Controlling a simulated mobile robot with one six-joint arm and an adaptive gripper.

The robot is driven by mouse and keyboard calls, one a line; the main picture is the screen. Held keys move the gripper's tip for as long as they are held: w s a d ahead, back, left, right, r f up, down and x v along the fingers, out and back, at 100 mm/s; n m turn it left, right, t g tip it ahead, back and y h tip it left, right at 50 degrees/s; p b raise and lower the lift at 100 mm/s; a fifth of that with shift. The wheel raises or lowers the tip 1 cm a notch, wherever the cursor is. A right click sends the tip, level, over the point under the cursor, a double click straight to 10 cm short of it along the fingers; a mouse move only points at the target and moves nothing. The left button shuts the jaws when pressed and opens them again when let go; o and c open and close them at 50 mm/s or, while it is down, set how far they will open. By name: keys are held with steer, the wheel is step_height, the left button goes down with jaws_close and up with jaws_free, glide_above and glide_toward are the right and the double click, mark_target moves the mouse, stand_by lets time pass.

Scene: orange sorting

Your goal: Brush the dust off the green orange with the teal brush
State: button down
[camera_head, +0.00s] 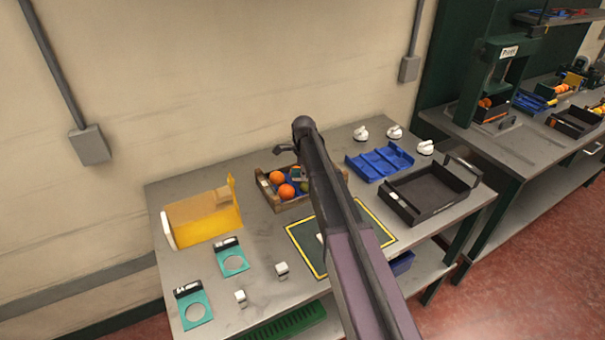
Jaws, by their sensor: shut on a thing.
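My gripper (300,171) is over the wooden crate (283,205), mostly hidden by my own arm. It is shut on the teal brush (295,173), of which only a small teal patch shows. The green orange (305,187) sits in the crate just below the brush, partly covered by my arm. Whether the bristles touch it, and any dust on it, cannot be made out.
Orange fruits (286,191) lie beside the green one. A yellow bin (203,218) stands left, a blue tray (379,163) and a black crate (430,190) right. A yellow-edged mat (304,243) lies in front, with teal ring plates (231,260) and small white blocks (282,269) nearby.

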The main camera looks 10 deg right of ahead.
steer(key=shift+s+d, duration=0.15)
steer(key=shift+d, duration=0.5)
steer(key=shift+s+d, duration=0.15)
steer(key=shift+d, duration=0.45)
steer(key=shift+a, duration=0.1)
steer(key=shift+w+a, duration=0.15)
steer(key=shift+a, duration=0.5)
steer(key=shift+w+a, duration=0.15)
steer(key=shift+a, duration=0.5)
steer(key=shift+d, duration=0.2)
steer(key=shift+s+d, duration=0.15)
steer(key=shift+d, duration=0.45)
steer(key=shift+s+d, duration=0.15)
steer(key=shift+d, duration=0.45)
steer(key=shift+a, duration=0.15)
steer(key=shift+w+a, duration=0.15)
steer(key=shift+a, duration=0.45)
steer(key=shift+w+a, duration=0.15)
steer(key=shift+a, duration=0.45)
